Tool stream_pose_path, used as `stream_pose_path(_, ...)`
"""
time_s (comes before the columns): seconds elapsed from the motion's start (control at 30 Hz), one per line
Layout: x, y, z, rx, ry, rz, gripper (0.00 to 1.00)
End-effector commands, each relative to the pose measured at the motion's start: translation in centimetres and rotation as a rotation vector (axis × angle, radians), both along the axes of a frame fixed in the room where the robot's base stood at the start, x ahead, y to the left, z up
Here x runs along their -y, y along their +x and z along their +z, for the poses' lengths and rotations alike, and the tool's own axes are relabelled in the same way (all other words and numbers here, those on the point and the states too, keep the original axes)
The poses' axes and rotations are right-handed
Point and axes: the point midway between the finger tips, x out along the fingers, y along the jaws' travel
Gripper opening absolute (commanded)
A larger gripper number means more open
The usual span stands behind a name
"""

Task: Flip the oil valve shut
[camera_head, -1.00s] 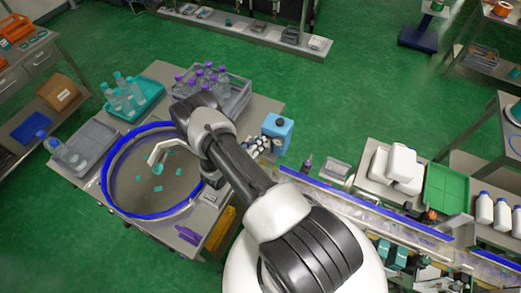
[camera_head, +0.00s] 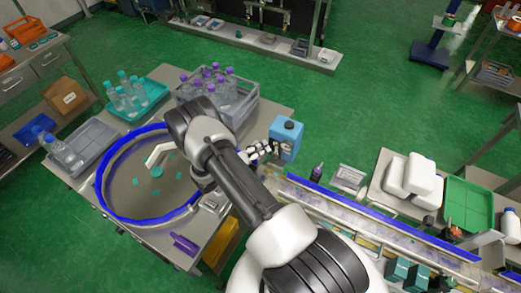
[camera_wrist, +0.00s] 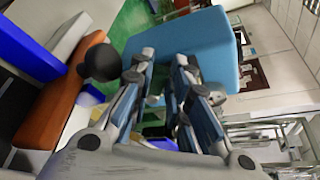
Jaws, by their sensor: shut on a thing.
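The blue oil box (camera_head: 286,138) with a black cap stands at the back edge of the conveyor, right of the round bowl. It fills the upper middle of the wrist view (camera_wrist: 205,45). My gripper (camera_head: 274,148) is at the box's left side. In the wrist view my gripper (camera_wrist: 165,66) points at the box, its two fingers close together and shut on a small part. The fingers hide most of that part; it appears to be the oil valve, whose position I cannot make out. A round black knob (camera_wrist: 100,62) sits left of the fingers, apart from them.
A round bowl with a blue rim (camera_head: 150,219) holds teal caps on the left of the table. A grey crate of purple-capped bottles (camera_head: 240,108) stands behind my arm. The conveyor (camera_head: 350,220) runs to the right, past white jugs (camera_head: 408,175) and a green tray (camera_head: 466,198).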

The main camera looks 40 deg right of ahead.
Motion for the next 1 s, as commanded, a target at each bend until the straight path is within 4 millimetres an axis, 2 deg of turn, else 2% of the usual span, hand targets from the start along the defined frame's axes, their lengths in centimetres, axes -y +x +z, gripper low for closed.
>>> stream_pose_path(0.17, 0.0, 0.0, 0.0, 0.001, 0.000, 0.000, 0.00)
stream_pose_path(0.2, 0.0, 0.0, 0.0, 0.001, 0.000, 0.000, 0.18)
stream_pose_path(0.3, 0.0, 0.0, 0.0, 0.001, 0.000, 0.000, 0.25)
stream_pose_path(0.67, -0.2, 0.0, 0.1, 0.001, 0.000, 0.001, 0.25)
stream_pose_path(0.87, -2.9, 0.0, 0.8, 0.002, 0.001, 0.006, 0.25)
stream_pose_path(1.0, -6.0, -0.3, 1.5, 0.002, 0.001, 0.006, 0.25)
